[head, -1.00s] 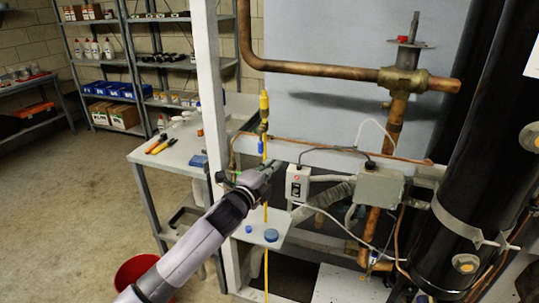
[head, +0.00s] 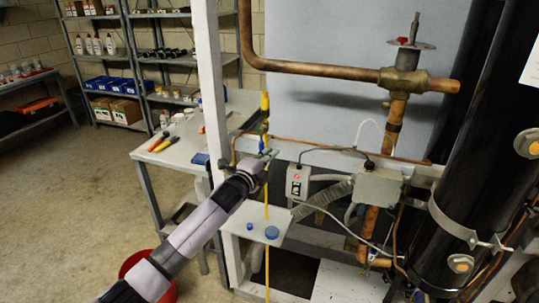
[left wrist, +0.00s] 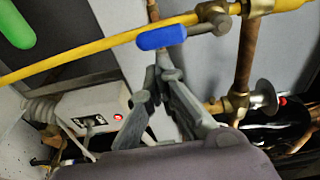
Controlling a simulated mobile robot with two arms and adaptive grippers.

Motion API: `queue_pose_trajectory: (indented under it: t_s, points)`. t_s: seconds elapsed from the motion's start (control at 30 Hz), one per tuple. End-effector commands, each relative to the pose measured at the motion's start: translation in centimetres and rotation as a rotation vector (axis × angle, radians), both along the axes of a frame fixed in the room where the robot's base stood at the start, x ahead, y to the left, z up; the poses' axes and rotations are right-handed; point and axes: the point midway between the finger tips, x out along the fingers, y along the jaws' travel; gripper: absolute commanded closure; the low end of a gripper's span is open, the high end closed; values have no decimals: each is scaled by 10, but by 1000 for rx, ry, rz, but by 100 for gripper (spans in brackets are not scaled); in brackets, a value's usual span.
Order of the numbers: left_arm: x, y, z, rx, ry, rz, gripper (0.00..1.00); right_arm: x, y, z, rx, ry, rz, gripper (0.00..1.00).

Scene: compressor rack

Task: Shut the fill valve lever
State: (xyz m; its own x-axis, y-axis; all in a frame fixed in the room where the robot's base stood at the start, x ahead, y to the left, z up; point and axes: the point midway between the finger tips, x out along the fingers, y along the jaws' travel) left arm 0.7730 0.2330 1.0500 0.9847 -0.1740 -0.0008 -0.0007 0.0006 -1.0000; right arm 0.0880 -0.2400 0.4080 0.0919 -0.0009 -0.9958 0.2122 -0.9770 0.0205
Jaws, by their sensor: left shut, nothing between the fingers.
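The fill valve lever has a blue sleeve (left wrist: 160,37) on a grey metal arm. It joins a brass valve body (left wrist: 262,8) at the top of the left wrist view. The lever lies roughly along the yellow hose (left wrist: 75,56). In the head view the blue lever (head: 262,144) shows small, below the yellow fitting. My left gripper (left wrist: 165,68) is shut and empty, its fingertips just below the blue sleeve in the wrist view; whether they touch it I cannot tell. In the head view the gripper (head: 268,156) is just below the lever. My right gripper is out of view.
A white switch box (head: 298,181) and a grey junction box (head: 378,186) are mounted right of the gripper. A white post (head: 212,90) stands to the left. A small shelf (head: 289,222) with blue caps is below. Copper pipes and a black cylinder (head: 470,150) fill the right side.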

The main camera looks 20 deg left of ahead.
Motion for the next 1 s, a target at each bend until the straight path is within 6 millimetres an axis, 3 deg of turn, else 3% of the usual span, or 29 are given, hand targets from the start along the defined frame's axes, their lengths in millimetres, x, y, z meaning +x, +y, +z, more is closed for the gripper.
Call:
queue_pose_trajectory:
  t_s: [0.47, 1.0]
  points:
    - [0, 4, -2, 57, -1, 1, 100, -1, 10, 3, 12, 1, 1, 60]
    - [0, 11, -4, 152, -4, 2, 100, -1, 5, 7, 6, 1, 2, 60]
